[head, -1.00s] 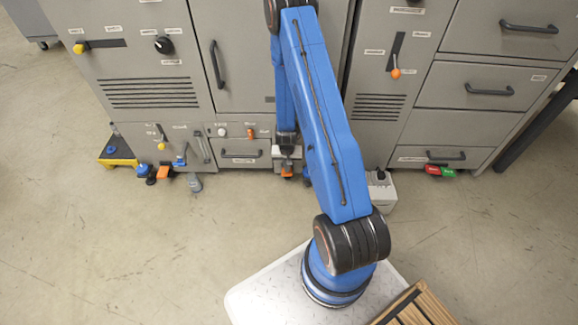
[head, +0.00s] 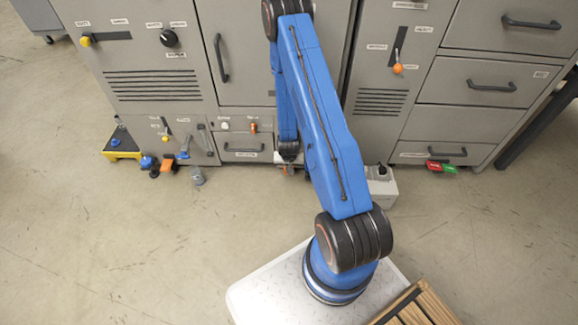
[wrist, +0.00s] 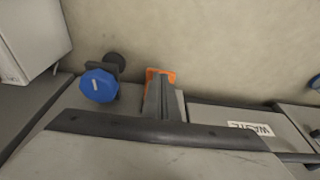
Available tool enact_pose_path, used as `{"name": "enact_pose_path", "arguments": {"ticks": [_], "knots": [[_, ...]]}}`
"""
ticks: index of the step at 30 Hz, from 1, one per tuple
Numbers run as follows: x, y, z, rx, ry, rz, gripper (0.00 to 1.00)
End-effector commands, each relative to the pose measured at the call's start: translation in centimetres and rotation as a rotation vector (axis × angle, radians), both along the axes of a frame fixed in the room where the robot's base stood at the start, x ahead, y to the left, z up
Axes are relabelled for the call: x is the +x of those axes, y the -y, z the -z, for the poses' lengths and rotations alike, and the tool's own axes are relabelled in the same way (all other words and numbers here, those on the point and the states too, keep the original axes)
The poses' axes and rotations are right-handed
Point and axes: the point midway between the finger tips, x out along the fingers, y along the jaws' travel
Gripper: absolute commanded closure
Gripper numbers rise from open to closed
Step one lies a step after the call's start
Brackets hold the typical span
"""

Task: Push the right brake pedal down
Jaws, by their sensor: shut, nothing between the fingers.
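An orange pedal (wrist: 160,75) shows in the wrist view near the floor, at the front of the grey cabinet; I take it for the right brake pedal. My gripper (wrist: 165,95) is shut and empty, and its fingers cover the middle of the orange pad. Whether they touch it is not clear. In the head view my gripper (head: 288,162) hangs low at the cabinet base, and the pedal there is mostly hidden by it. A blue knob (wrist: 98,85) on a dark bracket is beside the pedal.
A grey box (head: 382,188) stands on the floor to the right. A yellow box (head: 122,153) and a grey pedal (head: 197,176) are at the left.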

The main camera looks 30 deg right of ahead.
Motion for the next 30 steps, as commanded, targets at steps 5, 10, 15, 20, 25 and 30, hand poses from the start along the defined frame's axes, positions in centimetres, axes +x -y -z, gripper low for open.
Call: {"name": "enact_pose_path", "arguments": {"ticks": [5,10,15,20,25,30], "knots": [[-0.4,-0.3,1.1,0.001,0.0,-0.001,1.0],[-0.4,-0.3,1.2,0.001,0.001,0.0,1.0],[-0.4,-0.3,1.2,0.001,0.0,-0.001,1.0],[-0.4,-0.3,1.0,0.001,0.0,-0.001,1.0],[-0.4,-0.3,0.4,0.001,0.0,-0.001,1.0],[-0.4,-0.3,-0.2,0.0,0.0,0.0,1.0]]}}
